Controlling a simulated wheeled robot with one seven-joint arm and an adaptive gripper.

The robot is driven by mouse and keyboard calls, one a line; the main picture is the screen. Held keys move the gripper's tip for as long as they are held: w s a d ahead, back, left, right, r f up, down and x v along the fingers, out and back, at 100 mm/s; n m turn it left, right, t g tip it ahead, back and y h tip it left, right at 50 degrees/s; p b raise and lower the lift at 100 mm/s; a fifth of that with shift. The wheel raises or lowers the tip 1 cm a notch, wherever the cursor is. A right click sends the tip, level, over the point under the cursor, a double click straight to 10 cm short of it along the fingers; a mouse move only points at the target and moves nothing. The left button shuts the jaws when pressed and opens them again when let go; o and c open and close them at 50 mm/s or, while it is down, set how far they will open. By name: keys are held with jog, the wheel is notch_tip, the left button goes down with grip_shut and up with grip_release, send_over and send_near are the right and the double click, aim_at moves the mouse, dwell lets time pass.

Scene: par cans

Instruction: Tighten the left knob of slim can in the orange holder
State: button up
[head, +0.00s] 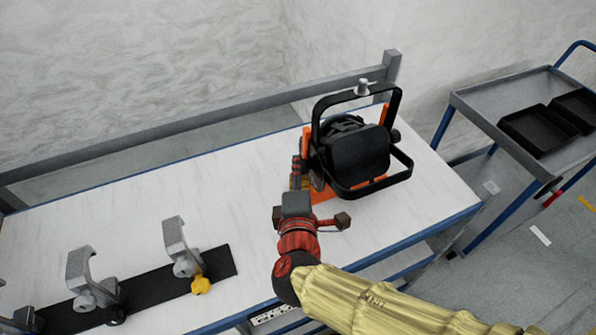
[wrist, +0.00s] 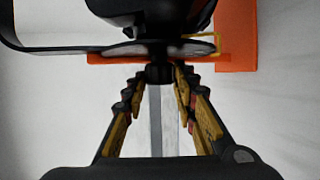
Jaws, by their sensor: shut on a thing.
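The slim can (head: 358,150) is a black lamp with a black yoke, standing in the orange holder (head: 324,194) on the white table. My gripper (head: 300,172) is at the can's left side. In the wrist view my gripper (wrist: 159,78) has its fingertips closed around the small black left knob (wrist: 158,72), which sits against the can's side below the yoke. The orange holder (wrist: 236,45) also shows at the upper right of the wrist view. In the head view the left knob is hidden behind my gripper.
The white table (head: 110,205) is clear left of the can. A black strip (head: 150,290) with grey clamps (head: 182,245) and a yellow knob (head: 201,285) lies at its front left. A grey rail runs behind. A cart (head: 505,95) with black trays (head: 540,128) stands at right.

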dwell(0.3)
jog(key=o, duration=1.2)
jog(key=shift+c, duration=0.2)
jog(key=shift+s, duration=0.1)
jog(key=v, duration=1.1)
jog(key=shift+s, duration=0.45)
jog(key=shift+f, duration=0.1)
